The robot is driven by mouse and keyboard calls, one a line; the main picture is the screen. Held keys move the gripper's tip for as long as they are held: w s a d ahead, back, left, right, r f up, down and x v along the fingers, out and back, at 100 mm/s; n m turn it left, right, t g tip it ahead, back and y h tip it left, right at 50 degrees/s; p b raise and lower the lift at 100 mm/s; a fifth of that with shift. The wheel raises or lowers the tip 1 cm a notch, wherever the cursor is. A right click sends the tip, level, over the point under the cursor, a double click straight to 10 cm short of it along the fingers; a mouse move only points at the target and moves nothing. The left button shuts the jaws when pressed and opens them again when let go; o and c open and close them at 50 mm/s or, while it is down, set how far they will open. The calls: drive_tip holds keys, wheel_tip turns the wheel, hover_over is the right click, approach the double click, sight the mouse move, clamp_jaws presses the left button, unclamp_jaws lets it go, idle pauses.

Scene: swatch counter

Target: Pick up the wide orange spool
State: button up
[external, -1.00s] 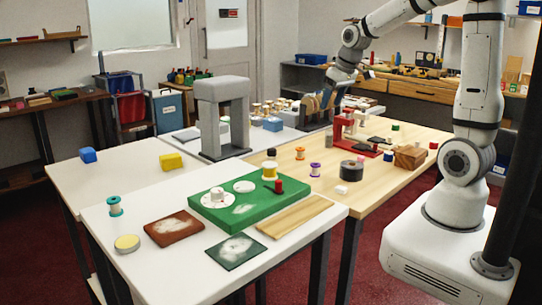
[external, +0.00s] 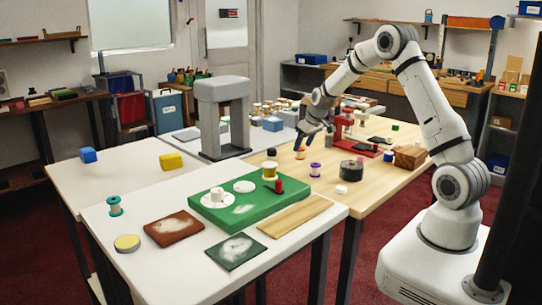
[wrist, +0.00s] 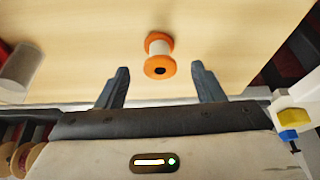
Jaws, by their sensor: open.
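The orange spool (external: 300,154) stands on the light wooden table. It has orange flanges and a pale middle, and shows in the wrist view (wrist: 159,66) just beyond my fingertips, roughly centred between them. My gripper (external: 312,140) is open and empty, close above the spool in the external view, and partly overlaps it there. In the wrist view my two dark fingers (wrist: 160,82) are spread on either side, with a gap wider than the spool. I cannot tell the exact height left between fingertips and spool.
A purple spool (external: 315,169), a dark round tin (external: 352,172) and a white block (external: 341,189) stand nearby. A red stand (external: 362,150) is to the right.

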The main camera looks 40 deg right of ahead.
sight(301, 148)
drive_tip(key=shift+x, duration=1.9)
drive_tip(key=shift+c, duration=0.4)
drive_tip(key=c, duration=1)
drive_tip(key=shift+o, duration=0.2)
